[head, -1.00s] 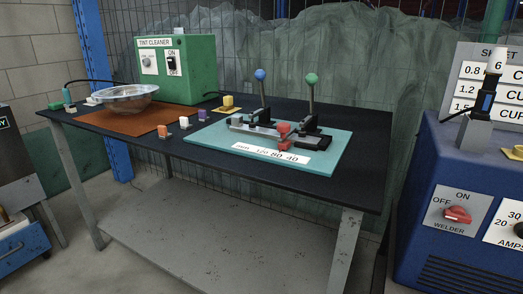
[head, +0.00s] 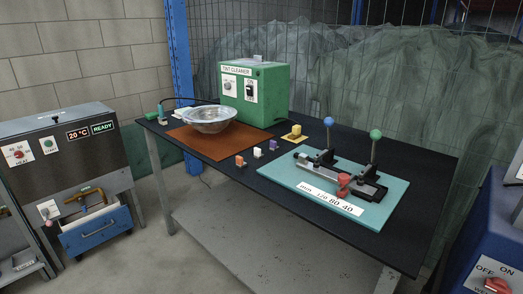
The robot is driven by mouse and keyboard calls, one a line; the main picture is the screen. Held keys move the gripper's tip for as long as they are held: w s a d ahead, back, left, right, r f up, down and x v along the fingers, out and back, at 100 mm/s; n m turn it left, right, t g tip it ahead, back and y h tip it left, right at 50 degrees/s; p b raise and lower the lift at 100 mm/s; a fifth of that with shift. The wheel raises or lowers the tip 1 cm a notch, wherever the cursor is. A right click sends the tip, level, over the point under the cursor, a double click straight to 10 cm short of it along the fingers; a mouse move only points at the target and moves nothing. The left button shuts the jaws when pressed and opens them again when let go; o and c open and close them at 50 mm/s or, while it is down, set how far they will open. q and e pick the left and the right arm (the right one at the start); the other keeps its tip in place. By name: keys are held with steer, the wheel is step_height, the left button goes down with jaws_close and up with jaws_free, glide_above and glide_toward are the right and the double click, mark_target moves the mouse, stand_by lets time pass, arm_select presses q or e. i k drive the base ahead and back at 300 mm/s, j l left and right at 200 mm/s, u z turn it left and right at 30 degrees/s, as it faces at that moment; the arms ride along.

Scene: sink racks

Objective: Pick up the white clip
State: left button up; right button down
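The white clip (head: 257,153) is a small block standing on the dark table top (head: 300,224). It sits between an orange clip (head: 239,161) on its left and a purple clip (head: 273,145) on its right. The clips stand apart in a slanting row. Neither of my grippers is in the head view.
A glass bowl (head: 210,122) sits on a brown mat (head: 188,141) left of the clips. A green tint cleaner box (head: 270,90) stands behind. A yellow clip (head: 296,130) is farther back. A teal board (head: 378,215) with upright levers lies to the right.

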mark_target(257, 155)
steer(key=i+j, duration=0.2)
steer(key=i, duration=0.25)
steer(key=i+j, duration=0.2)
steer(key=i, duration=0.2)
steer(key=i+j+z, duration=0.1)
steer(key=i, duration=0.35)
steer(key=j, duration=0.1)
